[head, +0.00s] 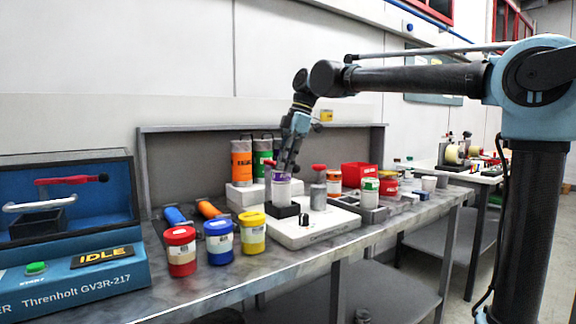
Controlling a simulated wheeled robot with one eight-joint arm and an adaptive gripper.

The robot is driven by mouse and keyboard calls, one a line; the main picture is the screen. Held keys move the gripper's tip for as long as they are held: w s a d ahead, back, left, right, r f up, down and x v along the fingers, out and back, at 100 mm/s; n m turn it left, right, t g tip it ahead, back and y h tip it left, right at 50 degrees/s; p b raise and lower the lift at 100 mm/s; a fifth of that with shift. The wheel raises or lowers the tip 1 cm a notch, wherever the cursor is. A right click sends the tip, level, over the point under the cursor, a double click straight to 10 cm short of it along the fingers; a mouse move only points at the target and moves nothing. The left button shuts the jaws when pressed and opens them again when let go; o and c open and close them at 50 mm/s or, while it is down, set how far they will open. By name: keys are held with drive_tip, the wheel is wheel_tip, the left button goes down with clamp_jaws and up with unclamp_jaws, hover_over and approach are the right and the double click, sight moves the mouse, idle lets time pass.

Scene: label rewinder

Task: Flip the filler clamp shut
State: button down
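I cannot tell for certain which part is the filler clamp. A white benchtop unit (325,232) with a black knob stands mid-bench. A clear jar with a purple and white label (281,190) stands on its black block (282,210). A grey post with a red top (319,180) rises beside the jar, to its right. My gripper (283,165) points down at the jar's top. Its fingers are small and partly merge with the jar and a red piece, so their opening and any contact are unclear.
A blue machine (95,275) showing IDLE, with a red-handled lever (70,180) inside, fills the left. Red (181,250), blue (219,241) and yellow (252,232) lidded jars line the front edge. Orange and green canisters stand behind; several containers crowd the right.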

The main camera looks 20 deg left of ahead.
drive_tip(key=shift+w+d, duration=0.25)
drive_tip(key=shift+d, duration=0.05)
drive_tip(key=shift+a, duration=0.1)
drive_tip(key=s+a, duration=0.3)
drive_tip(key=v, duration=0.9)
drive_tip(key=shift+r, duration=0.1)
idle(0.4)
